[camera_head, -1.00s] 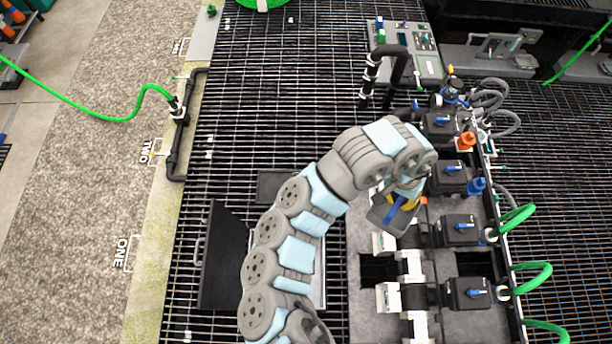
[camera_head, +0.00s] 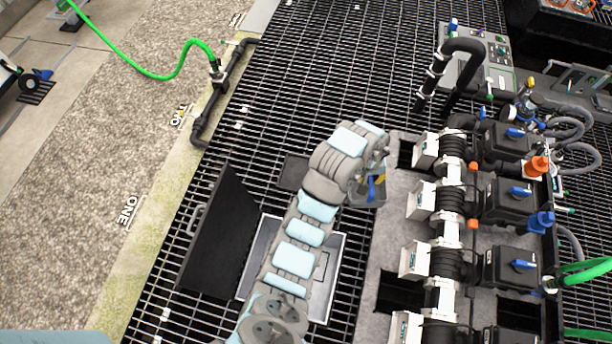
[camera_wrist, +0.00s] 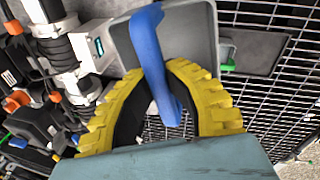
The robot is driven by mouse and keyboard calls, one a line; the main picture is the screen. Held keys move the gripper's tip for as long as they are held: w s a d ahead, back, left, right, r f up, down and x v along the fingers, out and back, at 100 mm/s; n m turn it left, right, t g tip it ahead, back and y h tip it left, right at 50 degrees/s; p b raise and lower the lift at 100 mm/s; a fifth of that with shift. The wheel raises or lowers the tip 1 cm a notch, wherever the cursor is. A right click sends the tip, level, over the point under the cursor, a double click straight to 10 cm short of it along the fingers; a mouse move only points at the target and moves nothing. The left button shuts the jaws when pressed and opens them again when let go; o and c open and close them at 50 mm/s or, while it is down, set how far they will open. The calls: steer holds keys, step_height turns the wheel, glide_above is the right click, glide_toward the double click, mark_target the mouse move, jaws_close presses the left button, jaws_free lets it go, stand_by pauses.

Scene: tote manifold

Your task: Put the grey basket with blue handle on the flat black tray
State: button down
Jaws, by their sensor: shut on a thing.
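The grey basket (camera_head: 366,197) with a blue handle hangs from my gripper (camera_head: 377,182), near the left edge of the manifold's base. In the wrist view, the yellow fingers of my gripper (camera_wrist: 157,78) are shut on the blue handle (camera_wrist: 152,55), and the grey basket body (camera_wrist: 195,35) lies beyond them. A flat dark plate, which looks like the black tray (camera_head: 292,172), lies on the grating left of the basket, partly behind my arm. The tray also shows in the wrist view (camera_wrist: 262,55), right of the basket. The basket is apart from it.
The valve manifold (camera_head: 450,215) with white boxes and black valves stands right of the basket. An open black lid (camera_head: 218,235) stands up beside a grey panel (camera_head: 325,275) at the lower left. Bent black pipes (camera_head: 445,70) rise at the upper right. Open grating (camera_head: 320,80) lies behind the tray.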

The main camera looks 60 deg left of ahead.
steer(key=s+a+f+n+y+b, duration=0.2)
steer(key=s+a+f+n+b, duration=0.9)
steer(key=s+a+f+b, duration=0.75)
steer(key=w+a+f+b, duration=0.7)
steer(key=w+a+f, duration=0.2)
steer(key=w+a, duration=0.2)
steer(key=shift+a+f+b, duration=0.25)
steer(key=shift+f+b, duration=0.05)
steer(key=shift+b, duration=0.05)
steer(key=shift+f, duration=0.1)
